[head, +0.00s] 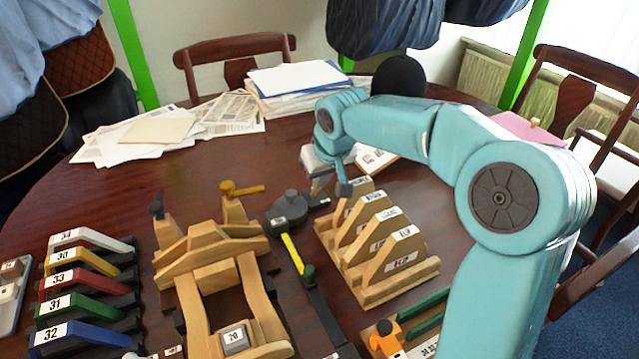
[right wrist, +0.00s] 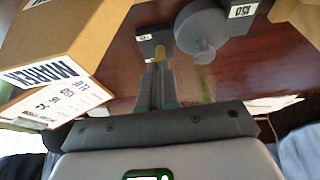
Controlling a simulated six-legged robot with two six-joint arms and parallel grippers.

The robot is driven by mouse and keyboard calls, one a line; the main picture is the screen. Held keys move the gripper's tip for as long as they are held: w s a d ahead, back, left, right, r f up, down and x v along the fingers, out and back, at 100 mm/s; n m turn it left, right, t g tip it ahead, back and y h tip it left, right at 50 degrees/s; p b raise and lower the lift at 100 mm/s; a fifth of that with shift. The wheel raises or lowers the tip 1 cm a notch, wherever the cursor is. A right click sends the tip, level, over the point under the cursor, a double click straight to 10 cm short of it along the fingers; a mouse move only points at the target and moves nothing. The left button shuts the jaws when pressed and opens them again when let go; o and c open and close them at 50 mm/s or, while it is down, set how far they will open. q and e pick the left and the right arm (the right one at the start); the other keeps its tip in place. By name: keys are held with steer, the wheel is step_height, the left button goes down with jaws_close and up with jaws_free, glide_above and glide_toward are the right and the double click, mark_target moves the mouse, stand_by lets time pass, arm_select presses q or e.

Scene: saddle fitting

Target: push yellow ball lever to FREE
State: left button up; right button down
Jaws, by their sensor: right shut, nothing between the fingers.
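The yellow ball lever (head: 242,189) sits on top of a post of the wooden saddle frame (head: 205,255), left of centre in the head view. Its ball end points left and its arm lies about level to the right. FREE lettering cannot be read. My right gripper (head: 343,188) is right of the lever and apart from it, above the table near the wooden rack. Its fingers are shut and empty in the right wrist view (right wrist: 157,78). A small yellow patch shows at their tips there; I cannot tell what it is. My left gripper is out of view.
A grey round weight (head: 290,207) and a small black labelled block (head: 318,198) stand between lever and gripper. The slotted wooden rack (head: 378,285) is close to the right gripper. A black bar with a yellow strip (head: 292,254) lies right of the frame. Coloured numbered pieces (head: 75,285) stand left.

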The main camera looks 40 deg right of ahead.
steer(key=shift+w+d+f+p, duration=0.1)
steer(key=shift+w+d+p, duration=0.05)
steer(key=shift+w+p, duration=0.35)
steer(key=shift+w+d+f+p, duration=0.1)
steer(key=shift+w+p, duration=0.2)
steer(key=shift+w, duration=0.25)
steer(key=shift+w+d+f+p, duration=0.1)
steer(key=shift+w+d+p, duration=0.1)
steer(key=shift+w+p, duration=0.2)
steer(key=shift+w+d+f, duration=0.2)
steer(key=shift+w+f, duration=0.05)
steer(key=shift+w, duration=0.1)
steer(key=shift+s+a+r, duration=0.2)
steer(key=shift+s+r, duration=0.1)
steer(key=shift+s, duration=0.05)
steer(key=shift+s+b, duration=0.2)
steer(key=shift+b, duration=0.2)
steer(key=shift+r, duration=0.1)
steer(key=shift+a+r, duration=0.1)
steer(key=shift+r, duration=0.15)
step_height(320, 180, up, 7)
steer(key=p, duration=0.6)
steer(key=shift+f, duration=0.1)
